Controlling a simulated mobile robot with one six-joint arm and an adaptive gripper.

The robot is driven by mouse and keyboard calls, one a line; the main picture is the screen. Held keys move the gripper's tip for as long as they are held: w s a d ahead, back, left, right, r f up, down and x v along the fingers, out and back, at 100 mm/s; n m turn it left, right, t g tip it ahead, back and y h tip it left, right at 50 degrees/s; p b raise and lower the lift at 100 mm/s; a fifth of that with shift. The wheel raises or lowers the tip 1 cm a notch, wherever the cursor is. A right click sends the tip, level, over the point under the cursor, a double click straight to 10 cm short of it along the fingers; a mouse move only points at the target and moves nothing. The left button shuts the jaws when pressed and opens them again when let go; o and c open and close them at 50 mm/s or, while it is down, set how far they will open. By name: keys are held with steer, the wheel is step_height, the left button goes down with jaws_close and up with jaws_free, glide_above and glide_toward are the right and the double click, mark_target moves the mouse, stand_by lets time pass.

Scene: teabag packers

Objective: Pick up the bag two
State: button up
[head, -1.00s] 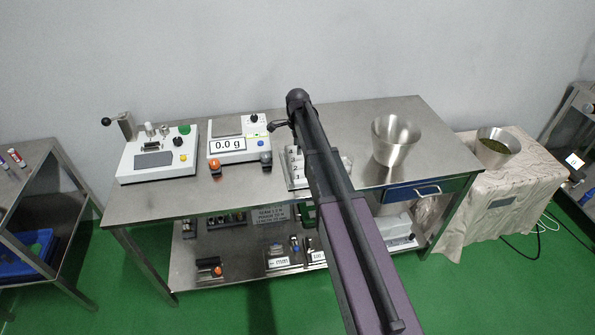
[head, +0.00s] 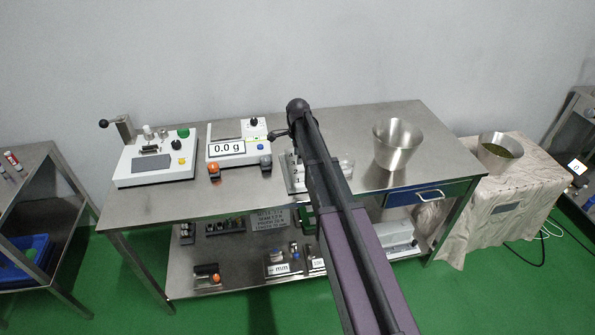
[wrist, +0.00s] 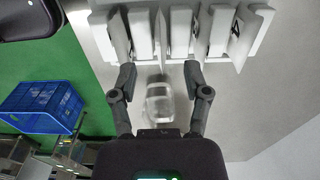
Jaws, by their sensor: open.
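A white rack (wrist: 180,52) crosses the top of the wrist view with several upright pale bags (wrist: 181,30) side by side in it. I cannot read there which one is bag two. My gripper (wrist: 160,74) is open, its two dark fingers spread just short of the rack's near edge, with nothing held between the tips. A clear, blurred container-like shape (wrist: 158,103) shows between the fingers; I cannot tell its exact height. In the head view the rack (head: 297,184) is partly hidden behind my arm, with a number label on its front.
On the steel table (head: 250,196) stand a white sealing device (head: 155,165), a scale (head: 226,149) reading 0.0 g and a steel funnel-like bowl (head: 396,147). A second bowl (head: 500,152) sits on a cloth-covered stand at right. A blue crate (wrist: 40,106) shows in the wrist view.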

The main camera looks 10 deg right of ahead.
mark_target(298, 170)
steer(key=shift+d+f+b, duration=0.1)
steer(key=shift+f+b, duration=2.35)
steer(key=shift+f, duration=0.1)
steer(key=c, duration=0.7)
